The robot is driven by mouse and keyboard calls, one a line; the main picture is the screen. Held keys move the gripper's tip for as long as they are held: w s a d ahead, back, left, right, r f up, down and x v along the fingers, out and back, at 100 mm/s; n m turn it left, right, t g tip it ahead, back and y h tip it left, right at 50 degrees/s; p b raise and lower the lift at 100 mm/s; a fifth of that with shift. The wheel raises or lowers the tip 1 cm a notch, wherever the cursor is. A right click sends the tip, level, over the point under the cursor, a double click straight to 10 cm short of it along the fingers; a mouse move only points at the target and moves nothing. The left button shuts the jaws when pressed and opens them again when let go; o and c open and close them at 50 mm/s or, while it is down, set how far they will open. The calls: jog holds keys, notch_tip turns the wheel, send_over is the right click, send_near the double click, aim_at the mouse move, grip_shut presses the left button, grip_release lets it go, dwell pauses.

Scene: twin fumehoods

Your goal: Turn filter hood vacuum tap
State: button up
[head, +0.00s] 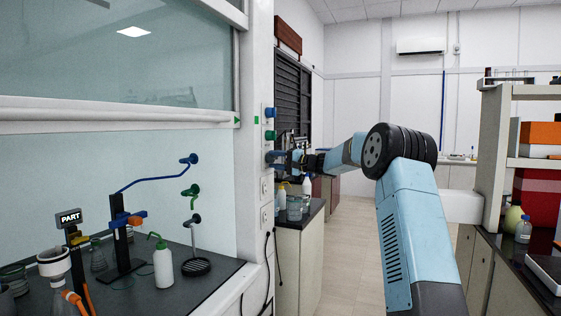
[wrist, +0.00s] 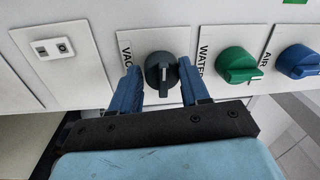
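The vacuum tap is a dark grey round knob (wrist: 161,72) on the white hood post, with a partly covered label starting "VAC". My gripper (wrist: 158,76) is open, with one blue finger on each side of the knob. A gap shows at the left finger; the right fingertip is very close to the knob, and I cannot tell if it touches. In the head view my gripper (head: 276,158) is at the post, and the vacuum knob cannot be made out there.
The green WATER knob (wrist: 238,65) and blue AIR knob (wrist: 297,61) sit right of the vacuum tap. A socket plate (wrist: 53,48) is to the left. In the head view, the hood with its raised glass sash (head: 120,55) is left; open floor (head: 345,240) lies right of the post.

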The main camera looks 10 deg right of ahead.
jog(key=o, duration=0.4)
jog(key=shift+a, duration=0.1)
jog(key=v, duration=1.3)
jog(key=shift+s+d+f, duration=0.15)
jog(key=shift+d, duration=0.2)
